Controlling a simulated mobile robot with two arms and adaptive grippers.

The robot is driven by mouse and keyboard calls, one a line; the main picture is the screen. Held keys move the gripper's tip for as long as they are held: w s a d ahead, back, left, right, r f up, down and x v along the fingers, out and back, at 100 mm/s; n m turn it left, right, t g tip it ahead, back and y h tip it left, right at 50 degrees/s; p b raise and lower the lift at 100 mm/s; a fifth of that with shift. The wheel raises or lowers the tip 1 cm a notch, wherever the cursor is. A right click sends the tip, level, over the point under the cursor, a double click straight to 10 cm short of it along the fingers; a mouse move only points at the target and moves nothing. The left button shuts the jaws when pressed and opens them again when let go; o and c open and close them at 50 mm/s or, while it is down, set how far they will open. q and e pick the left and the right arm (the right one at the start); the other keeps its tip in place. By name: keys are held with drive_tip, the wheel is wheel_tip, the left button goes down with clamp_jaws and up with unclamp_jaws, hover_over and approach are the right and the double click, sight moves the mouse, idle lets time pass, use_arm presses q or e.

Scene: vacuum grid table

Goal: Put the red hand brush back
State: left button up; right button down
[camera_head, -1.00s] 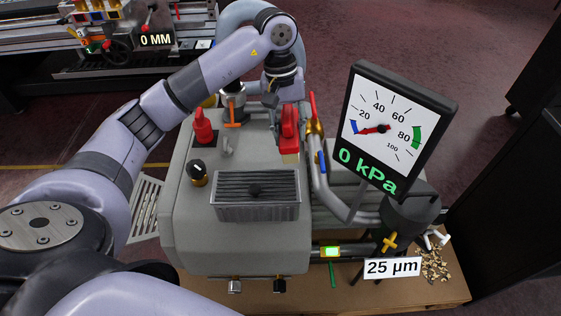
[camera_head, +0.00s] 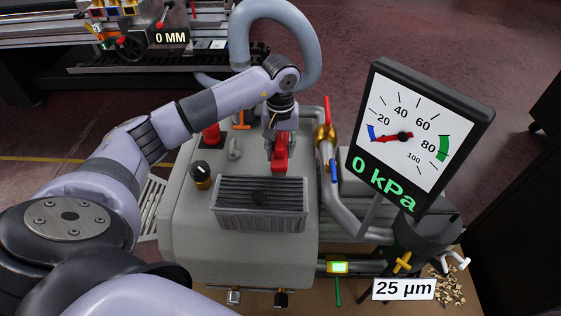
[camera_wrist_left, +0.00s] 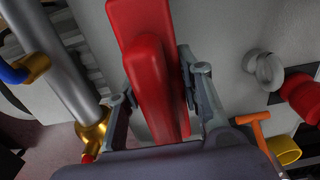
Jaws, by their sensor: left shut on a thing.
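The red hand brush (camera_head: 280,154) is in my left gripper (camera_head: 279,143), just behind the grey finned box on the machine's top. In the left wrist view the brush (camera_wrist_left: 152,80) fills the middle, with a finger on each side of its red handle. My left gripper (camera_wrist_left: 158,110) is shut on it. The bristles are hidden in both current views, so I cannot tell whether they touch the machine. My right gripper is not in view.
The grey finned box (camera_head: 260,205) stands close in front of the brush. A brass valve with a red lever (camera_head: 327,112) and pipes are to the right, beside the large gauge (camera_head: 420,135). A black knob (camera_head: 201,170) is left.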

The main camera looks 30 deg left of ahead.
use_arm(q)
wheel_tip(320, 180, down, 5)
drive_tip(key=shift+r, duration=0.2)
drive_tip(key=shift+f, duration=0.2)
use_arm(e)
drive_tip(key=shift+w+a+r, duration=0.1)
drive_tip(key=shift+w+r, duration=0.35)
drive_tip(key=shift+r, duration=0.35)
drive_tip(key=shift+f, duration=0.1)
use_arm(q)
drive_tip(key=o, duration=1)
drive_tip(key=shift+o, duration=0.2)
